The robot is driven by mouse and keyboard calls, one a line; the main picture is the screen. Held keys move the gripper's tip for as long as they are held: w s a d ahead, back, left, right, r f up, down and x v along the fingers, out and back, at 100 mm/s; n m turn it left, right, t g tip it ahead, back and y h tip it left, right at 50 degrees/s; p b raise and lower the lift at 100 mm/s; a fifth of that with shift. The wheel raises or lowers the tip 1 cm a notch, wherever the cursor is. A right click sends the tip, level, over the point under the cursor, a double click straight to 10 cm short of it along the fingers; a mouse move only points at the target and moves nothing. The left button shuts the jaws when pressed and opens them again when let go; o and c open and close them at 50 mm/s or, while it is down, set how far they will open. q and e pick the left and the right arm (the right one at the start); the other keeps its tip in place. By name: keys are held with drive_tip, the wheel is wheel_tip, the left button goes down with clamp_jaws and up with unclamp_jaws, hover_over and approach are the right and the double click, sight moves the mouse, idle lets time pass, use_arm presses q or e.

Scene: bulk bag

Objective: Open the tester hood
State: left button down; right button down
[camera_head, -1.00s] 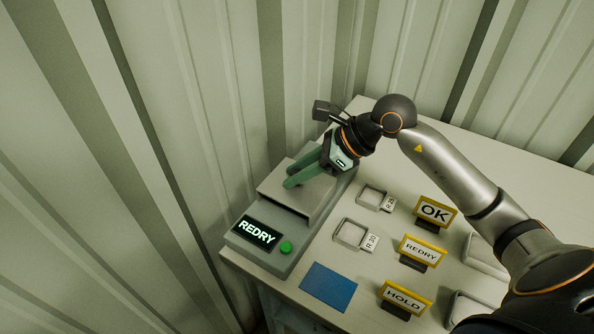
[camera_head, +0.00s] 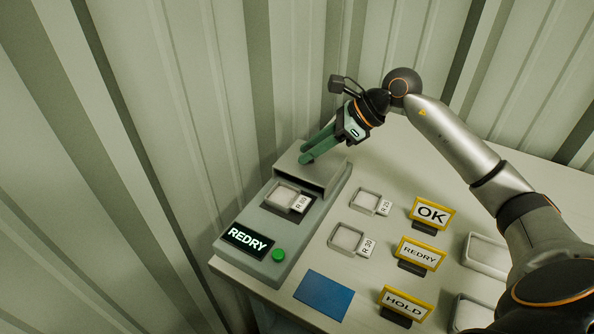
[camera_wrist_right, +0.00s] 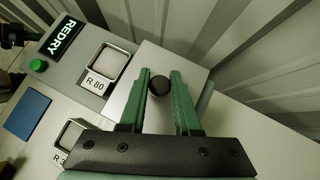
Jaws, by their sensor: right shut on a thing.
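The tester (camera_head: 300,238) is a grey box at the table's left edge, its display (camera_head: 248,240) reading REDRY beside a green button (camera_head: 278,255). Its hood (camera_head: 322,176) sits back toward the far end, leaving the front chamber uncovered. A square dish (camera_head: 280,195) tagged R 80 lies in the chamber; it also shows in the right wrist view (camera_wrist_right: 108,63). My right gripper (camera_head: 304,157) is over the hood, its green fingers shut on the hood's black knob (camera_wrist_right: 159,84). The head view hides the knob. My left gripper is not in view.
Two dishes tagged R 25 (camera_head: 366,201) and R 30 (camera_head: 347,239) stand right of the tester. Yellow OK (camera_head: 432,213), REDRY (camera_head: 420,253) and HOLD (camera_head: 404,303) signs stand farther right, near pale trays (camera_head: 487,250). A blue mat (camera_head: 323,294) lies in front. Corrugated walls stand close behind.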

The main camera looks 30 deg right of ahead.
drive_tip(key=shift+w+d, duration=0.3)
drive_tip(key=shift+d, duration=0.2)
drive_tip(key=shift+w+d, duration=0.25)
drive_tip(key=shift+d, duration=0.2)
drive_tip(key=c, duration=0.6)
unclamp_jaws()
drive_tip(key=b+v, duration=0.1)
drive_tip(key=v, duration=1.1)
drive_tip(key=shift+s+d+r, duration=0.1)
drive_tip(key=shift+s+r, duration=0.05)
drive_tip(key=shift+r, duration=0.05)
